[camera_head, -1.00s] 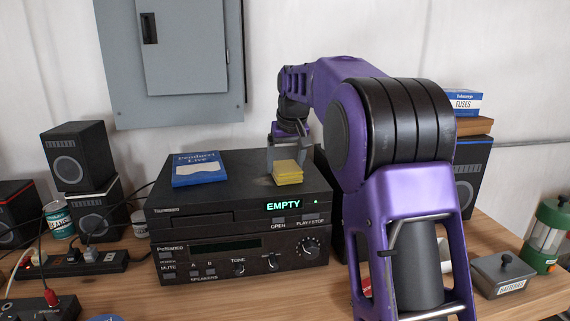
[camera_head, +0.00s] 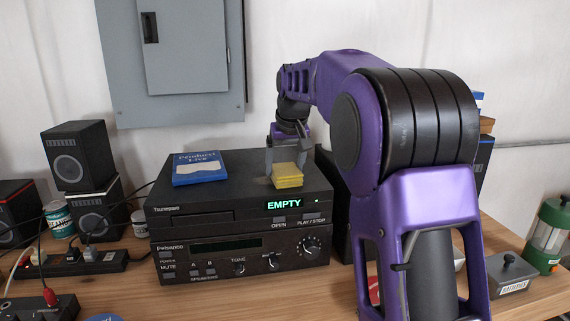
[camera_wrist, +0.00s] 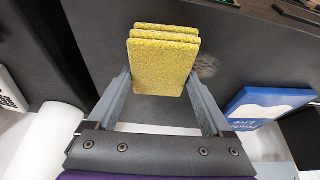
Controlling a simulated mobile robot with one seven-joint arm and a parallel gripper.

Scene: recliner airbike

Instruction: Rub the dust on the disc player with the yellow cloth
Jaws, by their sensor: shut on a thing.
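The yellow cloth (camera_head: 287,175) is a folded, textured block. My gripper (camera_head: 285,160) is shut on it from behind and holds it at the top of the black disc player (camera_head: 230,200), right of the middle. In the wrist view the cloth (camera_wrist: 163,62) sits between the two grey fingers of my gripper (camera_wrist: 160,95). A greyish dust smudge (camera_wrist: 207,68) shows on the dark player top just right of the cloth there. I cannot tell whether the cloth touches the top. The player's display reads EMPTY in green.
A blue case (camera_head: 199,168) lies on the player's top left; it also shows in the wrist view (camera_wrist: 265,105). The player stands on an amplifier (camera_head: 240,253). Speakers (camera_head: 80,156) stand to the left, a grey box (camera_head: 503,275) and green lantern (camera_head: 550,235) to the right.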

